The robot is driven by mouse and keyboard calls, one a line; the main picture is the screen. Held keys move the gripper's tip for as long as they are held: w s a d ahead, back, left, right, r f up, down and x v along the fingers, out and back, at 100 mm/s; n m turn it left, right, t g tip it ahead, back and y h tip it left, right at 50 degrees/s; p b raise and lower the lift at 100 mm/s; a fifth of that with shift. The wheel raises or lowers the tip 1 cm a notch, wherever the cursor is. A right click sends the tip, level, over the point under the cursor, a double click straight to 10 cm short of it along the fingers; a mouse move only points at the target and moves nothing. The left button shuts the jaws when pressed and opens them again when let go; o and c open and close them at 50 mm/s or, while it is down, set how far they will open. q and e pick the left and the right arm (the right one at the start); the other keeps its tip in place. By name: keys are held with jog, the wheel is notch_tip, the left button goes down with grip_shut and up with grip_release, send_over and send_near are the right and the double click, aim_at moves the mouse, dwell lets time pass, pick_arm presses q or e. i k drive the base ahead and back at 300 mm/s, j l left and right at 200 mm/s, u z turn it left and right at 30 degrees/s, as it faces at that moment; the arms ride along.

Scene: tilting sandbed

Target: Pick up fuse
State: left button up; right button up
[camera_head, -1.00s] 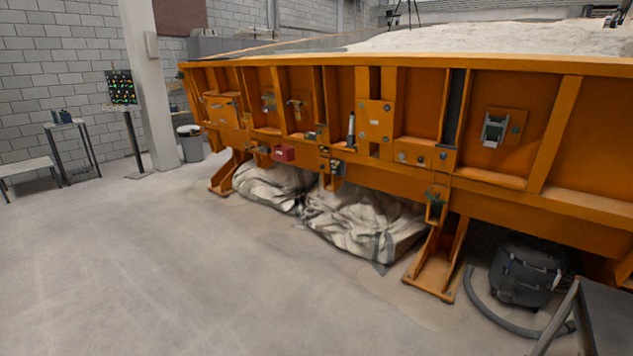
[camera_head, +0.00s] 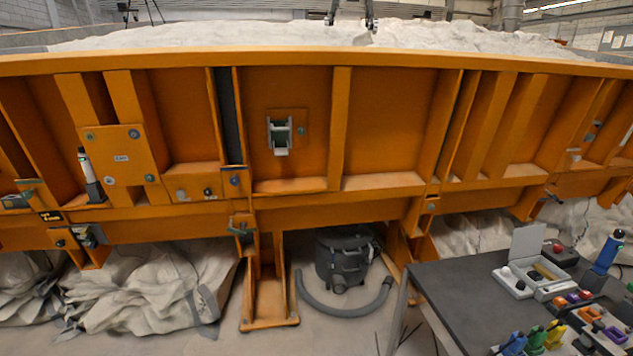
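I cannot pick out a fuse for certain in this view. A dark work table (camera_head: 447,293) at the lower right carries an open pale case (camera_head: 522,268) with small parts in it, too small to name.
A blue bottle (camera_head: 609,252) and several coloured bottles (camera_head: 535,340) stand on the table. A black vacuum cleaner (camera_head: 343,258) with a hose sits on the floor under the sandbed. Crumpled pale sheeting (camera_head: 150,285) lies at lower left.

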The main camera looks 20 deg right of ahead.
aim_at(572, 298)
jog(key=i+z, duration=0.25)
jog(key=i, duration=0.2)
jog(key=i+z, duration=0.2)
jog(key=i, duration=0.25)
jog(key=i+j+z, duration=0.25)
jog(key=i, duration=0.2)
jog(key=i+j+z, duration=0.25)
jog(key=i, duration=0.2)
jog(key=i+j+z, duration=0.2)
jog(key=i, duration=0.25)
